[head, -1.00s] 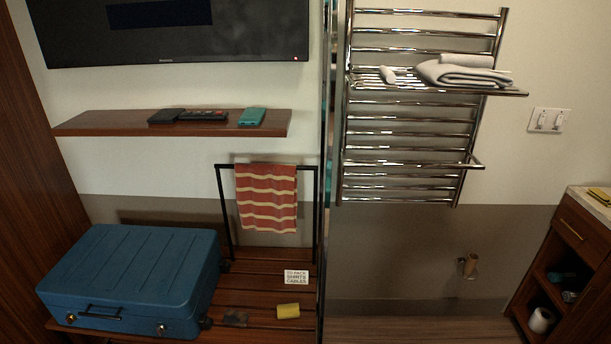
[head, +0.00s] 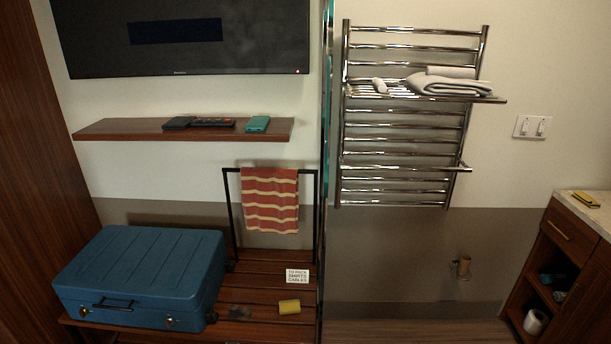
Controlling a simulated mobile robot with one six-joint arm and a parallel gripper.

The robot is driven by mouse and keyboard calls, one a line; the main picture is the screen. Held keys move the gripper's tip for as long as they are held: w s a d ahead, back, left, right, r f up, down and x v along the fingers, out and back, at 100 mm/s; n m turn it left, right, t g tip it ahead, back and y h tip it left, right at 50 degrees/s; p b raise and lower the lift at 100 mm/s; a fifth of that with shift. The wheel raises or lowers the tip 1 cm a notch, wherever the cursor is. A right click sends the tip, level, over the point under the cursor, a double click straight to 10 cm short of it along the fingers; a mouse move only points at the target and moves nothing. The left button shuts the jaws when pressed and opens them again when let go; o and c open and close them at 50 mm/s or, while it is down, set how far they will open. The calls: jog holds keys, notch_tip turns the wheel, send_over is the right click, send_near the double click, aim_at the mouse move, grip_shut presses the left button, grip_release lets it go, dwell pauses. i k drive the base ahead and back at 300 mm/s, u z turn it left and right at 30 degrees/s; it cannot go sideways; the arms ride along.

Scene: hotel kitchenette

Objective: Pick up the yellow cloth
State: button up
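A small yellow item (head: 289,307) lies on the slatted wooden bench, right of the blue suitcase. A second yellow item (head: 585,199), with something dark at its edge, lies on the counter at the far right. At this size I cannot tell which of the two is the cloth. A red cloth with yellow stripes (head: 270,200) hangs over the black rail behind the bench. My gripper is not in view.
The bench (head: 262,262) also holds a blue suitcase (head: 140,270), a small sign (head: 298,276) and a dark flat item. A chrome towel rack (head: 405,150) bears folded white towels (head: 442,84). A wooden shelf (head: 110,129) and a cabinet (head: 560,240) flank the scene. The floor between bench and cabinet looks clear.

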aim_at(583, 197)
jog(key=u, duration=0.05)
jog(key=k, duration=0.5)
jog(key=z, duration=0.3)
jog(key=i, duration=0.9)
jog(key=z, duration=0.8)
